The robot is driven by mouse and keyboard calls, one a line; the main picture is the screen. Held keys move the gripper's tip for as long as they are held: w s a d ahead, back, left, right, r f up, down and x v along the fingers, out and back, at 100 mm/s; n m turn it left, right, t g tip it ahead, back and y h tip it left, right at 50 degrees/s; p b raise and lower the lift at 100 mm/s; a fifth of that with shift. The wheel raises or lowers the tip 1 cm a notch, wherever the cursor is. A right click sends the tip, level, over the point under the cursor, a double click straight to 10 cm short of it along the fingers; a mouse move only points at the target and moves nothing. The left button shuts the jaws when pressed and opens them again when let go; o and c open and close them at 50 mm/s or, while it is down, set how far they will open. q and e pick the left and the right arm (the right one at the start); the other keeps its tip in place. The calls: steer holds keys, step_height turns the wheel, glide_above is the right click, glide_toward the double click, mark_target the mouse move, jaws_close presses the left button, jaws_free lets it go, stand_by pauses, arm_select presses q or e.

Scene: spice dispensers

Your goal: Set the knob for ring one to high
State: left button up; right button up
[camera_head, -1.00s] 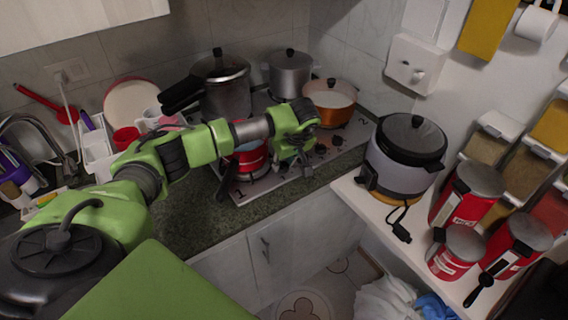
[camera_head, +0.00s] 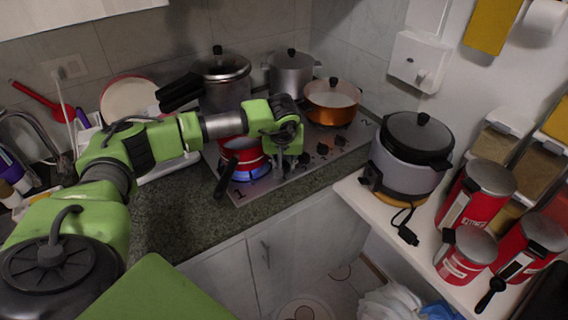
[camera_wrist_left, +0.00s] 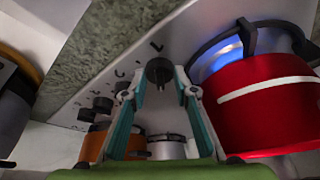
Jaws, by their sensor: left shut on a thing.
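The hob (camera_head: 262,187) is a pale steel panel with a row of black knobs along its front right edge. A red pot (camera_head: 243,160) sits on the front burner, marked 1, with a blue flame (camera_head: 252,172) under it. My left gripper (camera_head: 284,160) points down at the knob nearest that burner. In the left wrist view the black knob (camera_wrist_left: 159,72) sits between the tips of my left gripper (camera_wrist_left: 164,86), which is shut on it. The knob's exact angle cannot be told. The flame (camera_wrist_left: 228,58) also shows beside the red pot (camera_wrist_left: 262,105) there.
Several more knobs (camera_head: 322,149) stand to the right along the hob. An orange pan (camera_head: 331,113) and metal pots (camera_head: 291,84) stand behind. A rice cooker (camera_head: 405,165) stands on the white shelf at right. The red pot's dark handle (camera_head: 225,180) juts forward.

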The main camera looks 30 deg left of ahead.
stand_by(0.3)
arm_select(q)
steer(key=o, duration=1.1)
steer(key=v, duration=1.2)
